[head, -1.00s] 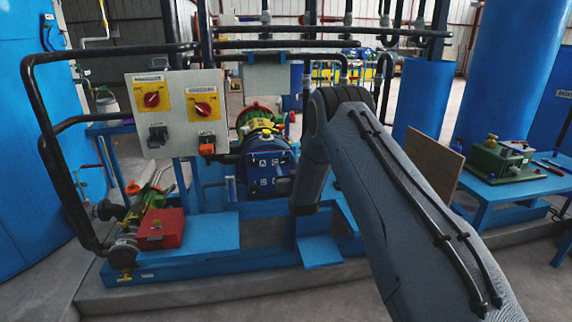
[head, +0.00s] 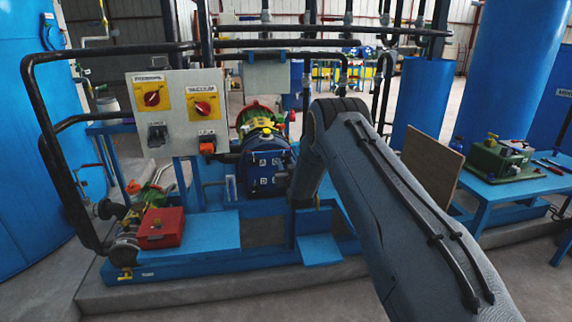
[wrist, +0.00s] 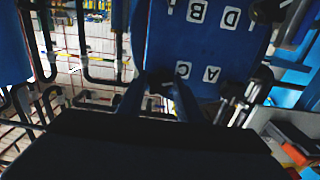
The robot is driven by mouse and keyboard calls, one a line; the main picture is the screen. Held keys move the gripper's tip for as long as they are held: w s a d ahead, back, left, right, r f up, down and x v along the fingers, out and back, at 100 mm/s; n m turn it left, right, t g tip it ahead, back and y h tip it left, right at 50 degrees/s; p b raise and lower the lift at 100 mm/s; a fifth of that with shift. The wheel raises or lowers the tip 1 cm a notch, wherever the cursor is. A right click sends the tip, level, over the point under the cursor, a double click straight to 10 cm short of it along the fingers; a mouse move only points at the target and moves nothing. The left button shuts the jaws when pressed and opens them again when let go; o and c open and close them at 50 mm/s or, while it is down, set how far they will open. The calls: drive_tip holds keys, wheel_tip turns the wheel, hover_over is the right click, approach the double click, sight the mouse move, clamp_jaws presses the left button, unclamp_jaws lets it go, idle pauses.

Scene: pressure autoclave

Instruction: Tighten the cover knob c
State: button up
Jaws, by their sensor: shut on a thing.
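The blue cover (head: 259,175) with white letter labels is on the machine in the middle of the head view. The wrist view shows this cover (wrist: 205,42) close up, with labels A, B, C and D turned around. Dark knobs sit at its corners. Cover knob c (wrist: 160,82) is beside label C, between the fingers of my gripper (wrist: 158,92). My gripper is shut on it, and the fingers partly hide it. Other knobs show near label D (wrist: 268,10) and near label A (wrist: 262,76). In the head view my arm hides the gripper and the knob.
A grey panel (head: 180,112) with red switches stands left of the cover. A red box (head: 161,228) sits on the blue skid at lower left. Black pipe rails (head: 45,110) frame the left. A blue table (head: 510,188) with a green device is at right.

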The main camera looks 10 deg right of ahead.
drive_tip(key=shift+m, duration=0.3)
drive_tip(key=shift+m+b, duration=0.85)
drive_tip(key=shift+m, duration=0.05)
drive_tip(key=m+b, duration=0.2)
drive_tip(key=m, duration=0.2)
drive_tip(key=shift+a, duration=0.15)
drive_tip(key=m+b, duration=0.3)
drive_tip(key=m, duration=0.3)
drive_tip(key=shift+r+m, duration=0.1)
drive_tip(key=shift+m, duration=0.3)
drive_tip(key=m+b, duration=0.2)
drive_tip(key=m, duration=0.2)
drive_tip(key=shift+r, duration=0.1)
drive_tip(key=shift+r+m+b, duration=0.1)
drive_tip(key=shift+m+b, duration=0.6)
drive_tip(key=shift+m, duration=1.4)
